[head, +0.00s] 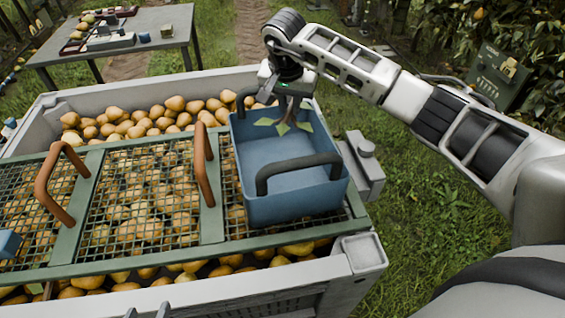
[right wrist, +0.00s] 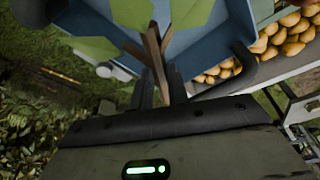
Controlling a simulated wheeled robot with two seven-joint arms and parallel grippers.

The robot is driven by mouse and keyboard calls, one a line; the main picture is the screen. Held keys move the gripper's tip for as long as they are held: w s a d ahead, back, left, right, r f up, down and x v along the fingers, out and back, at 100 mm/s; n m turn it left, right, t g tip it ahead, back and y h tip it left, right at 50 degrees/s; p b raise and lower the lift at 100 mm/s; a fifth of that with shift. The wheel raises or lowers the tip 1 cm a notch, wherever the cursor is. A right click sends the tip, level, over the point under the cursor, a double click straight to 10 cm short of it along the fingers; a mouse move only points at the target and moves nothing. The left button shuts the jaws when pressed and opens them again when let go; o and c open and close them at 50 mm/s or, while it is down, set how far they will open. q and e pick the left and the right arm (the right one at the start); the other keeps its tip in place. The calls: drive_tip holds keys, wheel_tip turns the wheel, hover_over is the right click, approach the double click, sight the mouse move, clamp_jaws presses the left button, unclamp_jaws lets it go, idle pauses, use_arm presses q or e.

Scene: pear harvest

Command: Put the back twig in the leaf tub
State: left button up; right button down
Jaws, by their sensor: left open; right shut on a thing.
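The leaf tub (head: 290,197) is a blue open box with dark handles, standing on the right end of the green mesh rack. My right gripper (head: 290,97) is over the far part of the tub, shut on a brown twig with green leaves (head: 283,128). In the right wrist view the twig (right wrist: 155,48) rises from between the fingers (right wrist: 158,88), with leaves spread against the blue tub (right wrist: 205,40). I cannot tell whether the leaves touch the tub floor. My left gripper (head: 147,313) shows only as fingertips at the bottom edge, open and empty.
The mesh rack (head: 82,210), with brown handles (head: 203,165), lies over a grey bin (head: 365,252) full of pears (head: 150,125). A grey table (head: 160,22) with small items stands at the back left. Grass lies to the right.

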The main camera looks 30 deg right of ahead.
drive_tip(key=c, duration=1.3)
unclamp_jaws()
drive_tip(key=shift+r, duration=0.1)
drive_tip(key=v, duration=1.6)
drive_tip(key=shift+a, duration=0.1)
